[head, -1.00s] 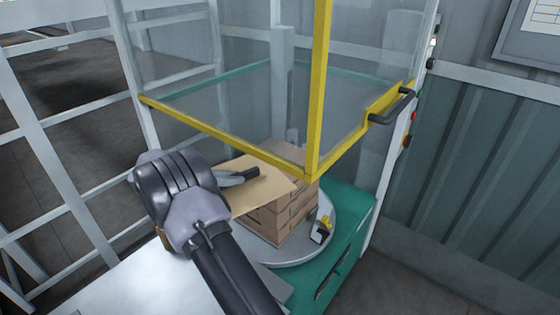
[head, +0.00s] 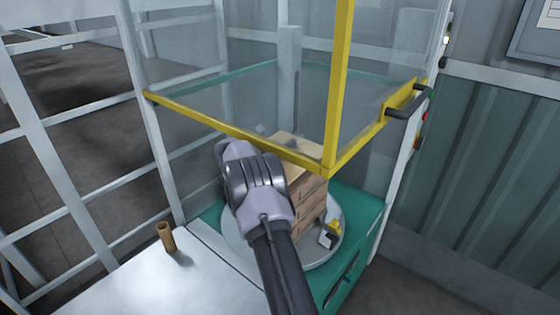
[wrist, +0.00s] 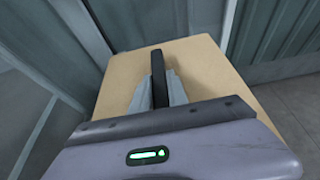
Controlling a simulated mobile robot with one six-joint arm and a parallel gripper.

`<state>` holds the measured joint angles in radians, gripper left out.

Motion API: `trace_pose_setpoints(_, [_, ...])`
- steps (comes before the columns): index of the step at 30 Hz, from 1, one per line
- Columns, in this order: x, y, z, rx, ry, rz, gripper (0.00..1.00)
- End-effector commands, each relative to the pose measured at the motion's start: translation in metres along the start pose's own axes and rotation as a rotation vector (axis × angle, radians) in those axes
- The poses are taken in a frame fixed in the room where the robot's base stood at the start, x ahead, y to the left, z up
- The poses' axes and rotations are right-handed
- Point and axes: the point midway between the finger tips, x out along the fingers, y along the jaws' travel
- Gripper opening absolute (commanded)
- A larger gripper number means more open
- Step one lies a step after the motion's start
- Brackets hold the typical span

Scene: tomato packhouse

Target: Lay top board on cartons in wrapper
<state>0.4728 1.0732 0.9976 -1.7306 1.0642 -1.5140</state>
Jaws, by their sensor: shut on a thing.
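The tan top board (wrist: 210,75) fills the middle of the wrist view. My gripper (wrist: 160,88) is shut on its dark raised grip (wrist: 157,65). In the head view my wrist hides the gripper and much of the board. The stacked brown cartons (head: 312,207) stand on the wrapper's round grey turntable (head: 232,238), behind and right of my wrist. A tan surface shows at the top of the stack. I cannot tell whether the board touches the cartons.
A yellow-framed clear guard (head: 240,130) is raised above the stack, its yellow corner post close to the cartons. A yellow-and-grey fitting (head: 330,236) sits on the turntable's right edge. A brown tube (head: 166,237) stands on the pale table (head: 140,280) at left.

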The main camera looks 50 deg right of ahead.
Motion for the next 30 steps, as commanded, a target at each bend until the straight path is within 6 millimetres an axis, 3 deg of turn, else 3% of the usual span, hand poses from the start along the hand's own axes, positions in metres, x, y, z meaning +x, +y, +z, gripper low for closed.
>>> trace_pose_setpoints(1, [0.005, 0.000, -0.014, -0.001, 0.001, 0.000, 0.00])
trace_pose_setpoints(4, [0.012, 0.000, -0.030, 0.000, 0.001, -0.001, 0.00])
trace_pose_setpoints(14, [0.011, 0.000, -0.030, 0.000, 0.001, -0.001, 0.00])
trace_pose_setpoints(15, [0.011, 0.000, -0.030, 0.000, 0.001, -0.001, 0.28])
trace_pose_setpoints(17, [0.011, 0.000, -0.029, 0.000, 0.001, -0.001, 0.39])
trace_pose_setpoints(27, [0.010, 0.000, -0.026, 0.001, 0.001, -0.001, 0.41])
trace_pose_setpoints(30, [-0.008, 0.001, -0.024, -0.001, 0.001, 0.001, 0.41])
